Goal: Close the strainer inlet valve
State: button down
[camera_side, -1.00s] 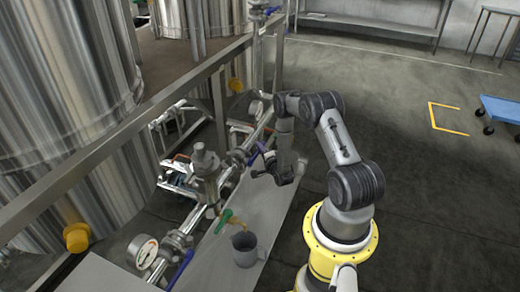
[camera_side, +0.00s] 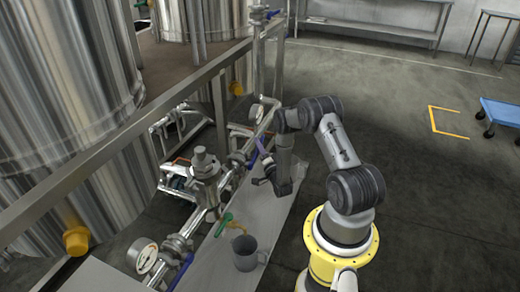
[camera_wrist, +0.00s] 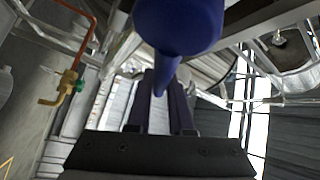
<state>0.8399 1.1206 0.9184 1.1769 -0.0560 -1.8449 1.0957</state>
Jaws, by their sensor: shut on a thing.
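The strainer (camera_side: 206,165) is a grey metal body standing upright in the pipe line in the side view. A blue valve lever (camera_side: 251,163) sits on the pipe beyond it, beside my gripper (camera_side: 264,168). A second blue lever (camera_side: 182,270) is at the near end by the gauge; no label shows which is the inlet. In the wrist view a blue lever (camera_wrist: 180,25) looms large at the top, its tapered end reaching down between the fingers of my gripper (camera_wrist: 161,95). The gripper is shut on this lever; the exact contact is partly hidden.
A pressure gauge (camera_side: 143,257) is at the near left. Steel tanks and a frame rail border the left. Open floor lies to the right.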

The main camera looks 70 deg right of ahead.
aim_at(257, 151)
jog(key=a+r+n+t, duration=0.1)
jog(key=n, duration=0.1)
jog(key=r+n+t, duration=0.1)
jog(key=t, duration=0.1)
jog(key=shift+s+a+r+n+h, duration=0.1)
jog(key=shift+a+r+n+h, duration=0.15)
jog(key=shift+a+n+h, duration=0.15)
jog(key=n+t, duration=0.1)
jog(key=a+r+n+t, duration=0.1)
jog(key=shift+a+n+y, duration=0.2)
jog(key=shift+n+y, duration=0.2)
jog(key=a+n+t+y, duration=0.1)
jog(key=n, duration=0.1)
jog(key=a+r+n+t+y, duration=0.1)
jog(key=n+t, duration=0.1)
jog(key=shift+a+r+n+t+y, duration=0.1)
jog(key=shift+a+n+t+y, duration=0.25)
jog(key=shift+n+t+y, duration=0.4)
jog(key=shift+a+r+n+t+y, duration=0.1)
jog(key=shift+a+n+t+y, duration=0.2)
jog(key=shift+n+y, duration=0.55)
jog(key=shift+a+r+n+t+y, duration=0.1)
jog(key=shift+a+n+t+y, duration=0.35)
jog(key=shift+n, duration=0.65)
jog(key=c, duration=0.8)
grip_release()
